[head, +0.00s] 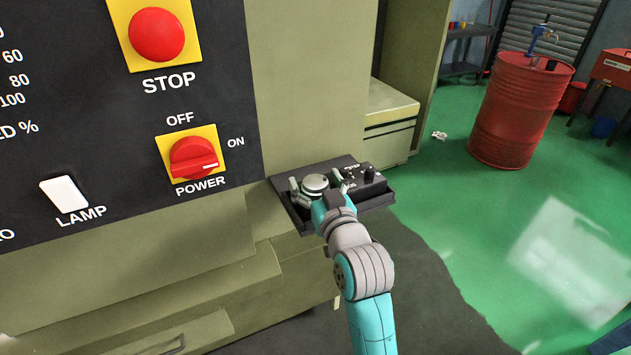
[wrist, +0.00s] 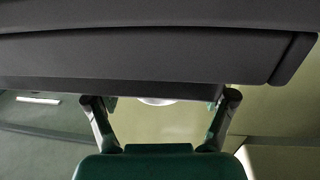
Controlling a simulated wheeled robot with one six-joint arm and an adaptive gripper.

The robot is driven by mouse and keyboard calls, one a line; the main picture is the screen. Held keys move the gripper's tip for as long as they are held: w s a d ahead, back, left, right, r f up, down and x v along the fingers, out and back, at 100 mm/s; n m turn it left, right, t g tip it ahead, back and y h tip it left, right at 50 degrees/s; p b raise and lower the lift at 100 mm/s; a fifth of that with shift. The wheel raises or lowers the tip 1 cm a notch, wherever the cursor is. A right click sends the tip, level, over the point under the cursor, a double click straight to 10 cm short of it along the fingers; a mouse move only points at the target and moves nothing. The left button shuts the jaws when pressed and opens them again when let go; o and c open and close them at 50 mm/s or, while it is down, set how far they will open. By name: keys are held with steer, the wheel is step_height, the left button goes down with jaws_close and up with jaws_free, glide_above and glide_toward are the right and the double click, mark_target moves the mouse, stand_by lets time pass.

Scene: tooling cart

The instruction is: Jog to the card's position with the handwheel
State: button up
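The handwheel (head: 315,183) is a round silver disc on a black control box (head: 376,190) that juts from the machine's side in the head view. My gripper (head: 317,186) is at the handwheel, one finger on each side. In the wrist view my gripper (wrist: 160,105) has its fingers wide apart. A pale rounded edge, likely the handwheel (wrist: 157,101), shows between them with gaps either side. The dark box fills the top of that view. The handwheel's lower side is hidden by my wrist. I see no card in either view.
Small knobs (head: 369,171) and white lettering sit on the box right of the handwheel. The machine panel at left carries a red STOP button (head: 157,35), a POWER knob (head: 194,158) and a LAMP switch (head: 64,194). A red drum (head: 520,110) stands far off on open green floor.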

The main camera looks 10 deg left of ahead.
steer(key=c, duration=1.1)
steer(key=shift+c, duration=0.2)
steer(key=shift+h, duration=0.3)
steer(key=shift+a+m+t+h, duration=0.15)
steer(key=shift+m+t+h, duration=0.75)
steer(key=shift+m+h, duration=2.4)
steer(key=shift+h, duration=1.4)
steer(key=shift+m+h, duration=0.3)
steer(key=shift+h, duration=0.2)
steer(key=o, duration=1.2)
